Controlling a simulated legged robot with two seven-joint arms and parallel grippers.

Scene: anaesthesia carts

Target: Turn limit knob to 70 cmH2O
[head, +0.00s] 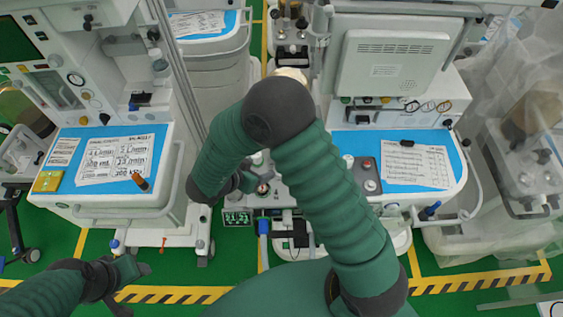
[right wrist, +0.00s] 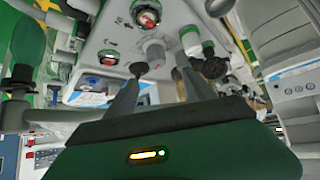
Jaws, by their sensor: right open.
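My right gripper (head: 248,184) reaches down to the front of the middle cart's control panel (head: 290,190). In the right wrist view the gripper (right wrist: 161,72) is open, its two fingers pointing at the panel (right wrist: 120,35). A pale round knob (right wrist: 155,52) shows just beyond and between the fingertips; I cannot tell whether they touch it. Red-centred dials (right wrist: 145,14) and (right wrist: 108,57) sit beside it, and a green-banded knob (right wrist: 192,40) is to its right. I cannot read which is the limit knob or its setting. My left gripper (head: 128,270) is low at the left, its jaws unclear.
A cart with a blue top (head: 110,155) stands at the left. The middle cart's blue work surface (head: 400,150) holds a printed sheet and has a monitor (head: 395,62) above it. Green floor shows in front.

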